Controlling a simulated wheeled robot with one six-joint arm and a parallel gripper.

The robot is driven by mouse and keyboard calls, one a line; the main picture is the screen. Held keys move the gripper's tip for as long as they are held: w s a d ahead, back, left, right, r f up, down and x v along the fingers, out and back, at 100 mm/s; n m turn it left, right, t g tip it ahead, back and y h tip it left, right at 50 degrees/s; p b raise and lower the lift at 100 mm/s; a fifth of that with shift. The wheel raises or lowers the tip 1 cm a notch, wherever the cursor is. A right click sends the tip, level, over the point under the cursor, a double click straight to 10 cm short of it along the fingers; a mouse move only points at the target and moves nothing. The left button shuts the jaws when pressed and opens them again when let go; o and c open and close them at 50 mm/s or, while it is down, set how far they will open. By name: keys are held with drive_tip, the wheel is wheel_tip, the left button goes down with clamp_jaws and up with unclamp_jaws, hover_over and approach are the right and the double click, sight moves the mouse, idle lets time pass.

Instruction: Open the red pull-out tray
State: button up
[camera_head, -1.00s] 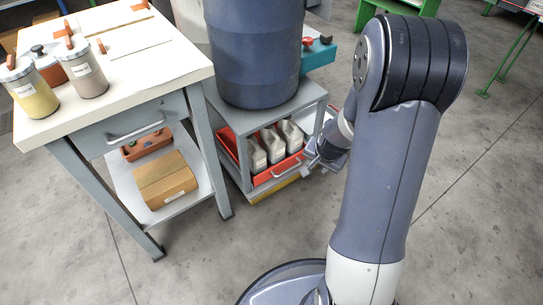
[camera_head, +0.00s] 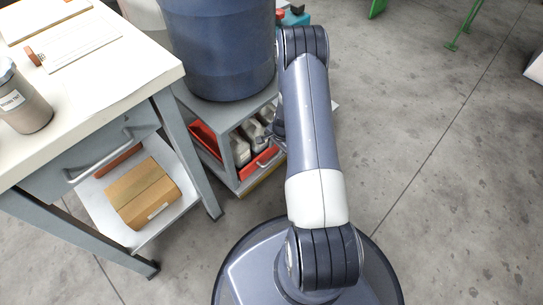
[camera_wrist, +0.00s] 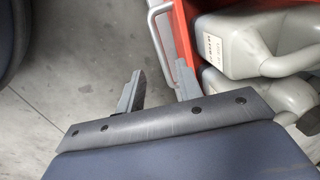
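The red pull-out tray (camera_head: 263,167) sits in the lower shelf of a grey stand, with a pale bar handle (camera_head: 268,158) on its front. It holds several grey jugs (camera_head: 241,149). In the wrist view the tray's red wall (camera_wrist: 186,22) is at the top, with the handle (camera_wrist: 154,32) beside it and jugs (camera_wrist: 232,45) to the right. My gripper (camera_wrist: 158,85) is open, its two fingers apart. The handle's near end reaches close to the right finger; I cannot tell whether they touch. In the head view my arm hides most of the gripper.
A large blue drum (camera_head: 218,50) stands on the grey stand (camera_head: 226,120). A white-topped workbench (camera_head: 110,85) is close on the left, with a grey drawer and a cardboard box (camera_head: 142,193) below. Open floor (camera_head: 440,190) lies to the right.

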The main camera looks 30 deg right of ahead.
sight(273, 159)
drive_tip(key=f, duration=0.2)
drive_tip(key=w+f+b, duration=0.1)
drive_tip(key=f, duration=0.2)
drive_tip(key=f+b, duration=0.1)
drive_tip(key=f, duration=0.2)
drive_tip(key=shift+w+a, duration=0.2)
drive_tip(key=shift+a, duration=0.05)
drive_tip(key=shift+r, duration=0.1)
clamp_jaws()
